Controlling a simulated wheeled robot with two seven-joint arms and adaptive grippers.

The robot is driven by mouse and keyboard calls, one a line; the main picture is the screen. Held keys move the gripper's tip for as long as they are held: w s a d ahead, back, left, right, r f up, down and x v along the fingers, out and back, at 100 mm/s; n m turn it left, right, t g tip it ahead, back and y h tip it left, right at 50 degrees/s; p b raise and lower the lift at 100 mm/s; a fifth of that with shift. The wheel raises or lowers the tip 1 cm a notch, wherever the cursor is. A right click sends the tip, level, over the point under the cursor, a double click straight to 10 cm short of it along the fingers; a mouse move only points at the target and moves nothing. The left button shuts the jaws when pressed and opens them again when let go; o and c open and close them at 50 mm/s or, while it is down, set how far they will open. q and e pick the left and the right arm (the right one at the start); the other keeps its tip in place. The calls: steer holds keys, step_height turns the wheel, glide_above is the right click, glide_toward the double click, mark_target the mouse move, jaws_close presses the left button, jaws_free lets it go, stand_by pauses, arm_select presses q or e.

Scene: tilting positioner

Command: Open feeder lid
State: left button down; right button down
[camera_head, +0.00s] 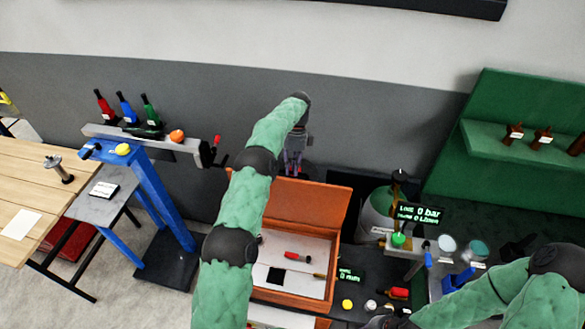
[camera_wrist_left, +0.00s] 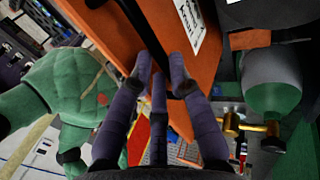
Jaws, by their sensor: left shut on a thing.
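The feeder is an orange box (camera_head: 330,283) with a pale inside, low in the middle of the head view. Its orange lid (camera_head: 312,205) stands raised along the back edge, and the box is open. The lid also fills the upper middle of the left wrist view (camera_wrist_left: 198,75). My left gripper (camera_head: 293,165) is at the top of the lid. In the left wrist view its purple fingers (camera_wrist_left: 164,75) are shut on a dark bar, the lid handle (camera_wrist_left: 140,32). My right arm comes in at the lower right; its gripper cannot be made out clearly.
In the box lie a red-handled tool (camera_head: 297,256) and a black square (camera_head: 276,275). A blue stand (camera_head: 160,195) with coloured bottles is at left, beside a wooden table (camera_head: 30,180). A green tank (camera_head: 380,213) and small cups stand right of the box.

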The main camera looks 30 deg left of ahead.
arm_select(q)
steer(key=shift+w+a+f+g, duration=0.1)
steer(key=shift+w+f+g, duration=0.1)
steer(key=shift+f, duration=0.3)
steer(key=shift+w+f+g, duration=0.2)
steer(key=shift+f, duration=0.3)
arm_select(e)
steer(key=shift+w+a+r, duration=0.1)
steer(key=shift+w+r, duration=0.15)
steer(key=shift+w, duration=0.15)
arm_select(q)
steer(key=shift+w, duration=0.1)
steer(key=c, duration=1.2)
jaws_free()
steer(key=shift+c, duration=0.2)
steer(key=shift+o, duration=0.5)
steer(key=shift+w+a+p, duration=0.3)
steer(key=shift+w, duration=0.1)
steer(key=shift+s+d+r, duration=0.2)
steer(key=shift+r, duration=0.15)
arm_select(e)
steer(key=shift+w+a, duration=0.1)
steer(key=shift+w, duration=0.05)
steer(key=shift+f, duration=0.1)
